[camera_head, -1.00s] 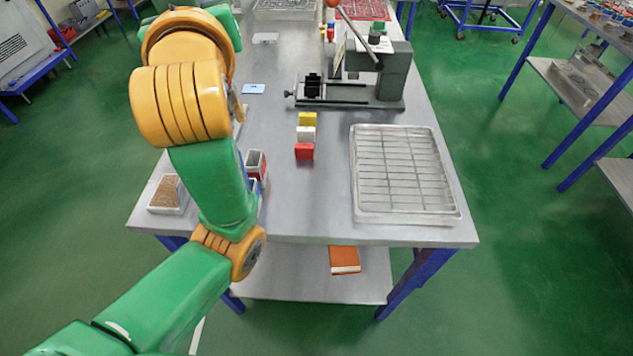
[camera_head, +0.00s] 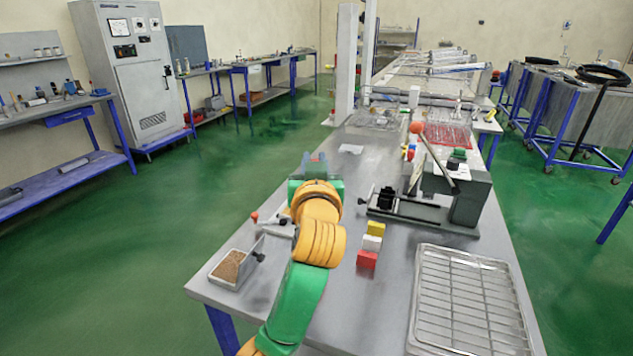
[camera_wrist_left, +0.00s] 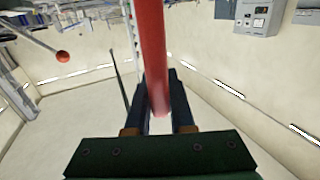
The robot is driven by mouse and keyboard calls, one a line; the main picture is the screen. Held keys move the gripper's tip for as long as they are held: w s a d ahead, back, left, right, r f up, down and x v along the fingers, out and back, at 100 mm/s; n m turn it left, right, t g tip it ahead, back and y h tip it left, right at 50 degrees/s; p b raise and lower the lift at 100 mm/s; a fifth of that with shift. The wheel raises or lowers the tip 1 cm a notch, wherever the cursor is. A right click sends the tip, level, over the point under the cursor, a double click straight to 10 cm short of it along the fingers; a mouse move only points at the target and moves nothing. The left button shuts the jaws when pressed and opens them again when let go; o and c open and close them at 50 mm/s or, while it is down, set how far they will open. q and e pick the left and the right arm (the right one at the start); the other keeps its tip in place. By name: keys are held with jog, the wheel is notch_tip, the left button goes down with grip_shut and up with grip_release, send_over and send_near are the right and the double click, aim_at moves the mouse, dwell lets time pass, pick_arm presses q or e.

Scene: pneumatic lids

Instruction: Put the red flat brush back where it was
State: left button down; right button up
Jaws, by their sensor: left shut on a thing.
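My left gripper (camera_head: 316,160) is beyond the orange wrist of my left arm, above the left part of the grey table (camera_head: 345,195). In the left wrist view, the dark fingers of the gripper (camera_wrist_left: 161,88) are shut on a long red bar, the red flat brush (camera_wrist_left: 151,45). The brush runs from between the fingers out past the top edge of that view, so its far end is hidden. In the head view only a small bit of red shows at the gripper. My right gripper is not in view.
A white tray with brown filling (camera_head: 232,268) is at the table's left edge. Yellow, white and red blocks (camera_head: 370,243) stand mid-table. A grey press with a lever (camera_head: 462,200) is behind them. A wire-rack tray (camera_head: 470,300) lies at the front right.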

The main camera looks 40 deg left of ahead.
pick_arm(q)
jog(key=f, duration=0.1)
jog(key=w+f, duration=0.1)
jog(key=f, duration=0.3)
jog(key=shift+w+a+p, duration=0.2)
jog(key=shift+a+p, duration=0.15)
